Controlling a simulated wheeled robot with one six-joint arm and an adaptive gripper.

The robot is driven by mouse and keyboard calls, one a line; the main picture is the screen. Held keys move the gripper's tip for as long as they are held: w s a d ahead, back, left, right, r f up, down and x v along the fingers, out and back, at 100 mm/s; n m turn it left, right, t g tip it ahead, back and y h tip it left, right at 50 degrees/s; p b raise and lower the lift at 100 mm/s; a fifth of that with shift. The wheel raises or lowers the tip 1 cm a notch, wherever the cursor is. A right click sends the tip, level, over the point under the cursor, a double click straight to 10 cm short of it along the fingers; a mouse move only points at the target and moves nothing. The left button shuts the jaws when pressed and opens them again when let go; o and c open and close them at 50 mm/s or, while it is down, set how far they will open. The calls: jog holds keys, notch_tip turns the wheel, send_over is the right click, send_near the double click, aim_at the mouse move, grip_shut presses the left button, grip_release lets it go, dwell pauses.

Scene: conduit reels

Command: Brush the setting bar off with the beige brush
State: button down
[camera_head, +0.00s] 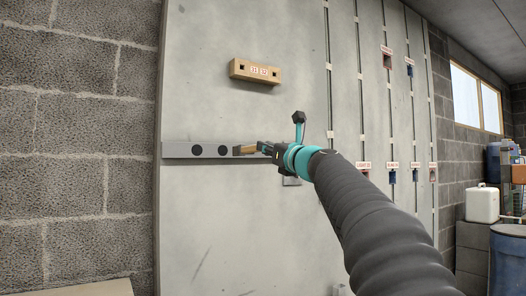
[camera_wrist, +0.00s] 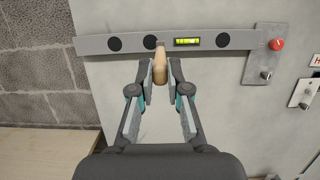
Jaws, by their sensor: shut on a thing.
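The setting bar (camera_head: 179,150) is a long grey bar fixed level across the pale wall panel, with black round spots along it. In the wrist view the bar (camera_wrist: 204,42) also shows a yellow-green level vial. My gripper (camera_head: 262,148) is shut on the beige brush (camera_head: 244,150), in front of the bar. In the wrist view the brush (camera_wrist: 160,66) stands between the fingertips of my gripper (camera_wrist: 160,76), its far end overlapping the bar's lower edge left of the vial. I cannot tell whether it touches. My arm hides the bar's right part in the head view.
A wooden block (camera_head: 241,71) with number labels is on the panel above the bar. A metal plate (camera_wrist: 262,68) with a red knob (camera_wrist: 276,44) is at the bar's right end. A white canister (camera_head: 482,205) and a blue barrel (camera_head: 508,262) stand far right.

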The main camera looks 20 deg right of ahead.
jog(key=s, duration=0.2)
jog(key=s+d, duration=0.1)
jog(key=s+b, duration=0.1)
jog(key=s, duration=0.1)
jog(key=shift+s+d, duration=0.35)
jog(key=shift+d, duration=0.05)
jog(key=shift+s, duration=0.1)
dwell(0.8)
